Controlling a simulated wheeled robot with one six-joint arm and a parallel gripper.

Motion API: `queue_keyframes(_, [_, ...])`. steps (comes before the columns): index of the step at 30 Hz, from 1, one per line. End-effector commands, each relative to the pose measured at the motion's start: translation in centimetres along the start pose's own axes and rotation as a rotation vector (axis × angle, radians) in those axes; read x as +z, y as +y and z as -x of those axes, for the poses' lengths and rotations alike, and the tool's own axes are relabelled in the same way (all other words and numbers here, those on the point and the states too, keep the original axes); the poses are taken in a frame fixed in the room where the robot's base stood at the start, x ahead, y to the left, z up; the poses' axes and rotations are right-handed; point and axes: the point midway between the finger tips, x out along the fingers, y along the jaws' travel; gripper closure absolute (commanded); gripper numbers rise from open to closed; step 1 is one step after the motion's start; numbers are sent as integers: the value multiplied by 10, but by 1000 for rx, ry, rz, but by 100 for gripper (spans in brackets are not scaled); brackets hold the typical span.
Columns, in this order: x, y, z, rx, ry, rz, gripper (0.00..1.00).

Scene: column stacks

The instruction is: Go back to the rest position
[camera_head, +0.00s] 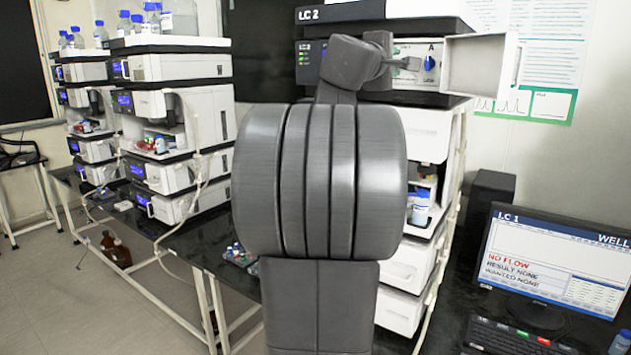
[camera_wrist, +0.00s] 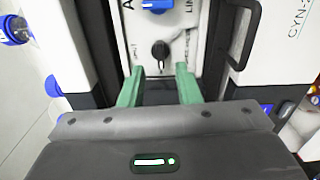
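My gripper (camera_wrist: 160,72) shows two green fingers in the wrist view, spread apart with nothing held between them. A black knob (camera_wrist: 159,50) on a white panel shows just beyond the fingertips, in line with the gap and apart from them. A blue knob (camera_wrist: 156,5) sits above it at the top edge. The rest of the gripper is hidden there.
An open white door (camera_head: 478,65) juts out right of the knob panel. White instrument stacks (camera_head: 180,120) topped with bottles stand at left on a dark bench. A monitor (camera_head: 555,262) reading LC 1 and NO FLOW stands at lower right. Floor (camera_head: 60,300) is clear at lower left.

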Motion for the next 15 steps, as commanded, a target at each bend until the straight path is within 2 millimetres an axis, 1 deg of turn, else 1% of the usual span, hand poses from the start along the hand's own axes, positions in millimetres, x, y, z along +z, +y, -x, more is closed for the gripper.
queue_keyframes(1, [0, 2, -11, -3, -2, 2, 70])
queue_keyframes(6, [1, 2, -42, -2, -2, 1, 70])
queue_keyframes(8, [0, -1, -38, 1, 1, -65, 70])
queue_keyframes(15, [0, 0, -38, 1, 0, -297, 70])
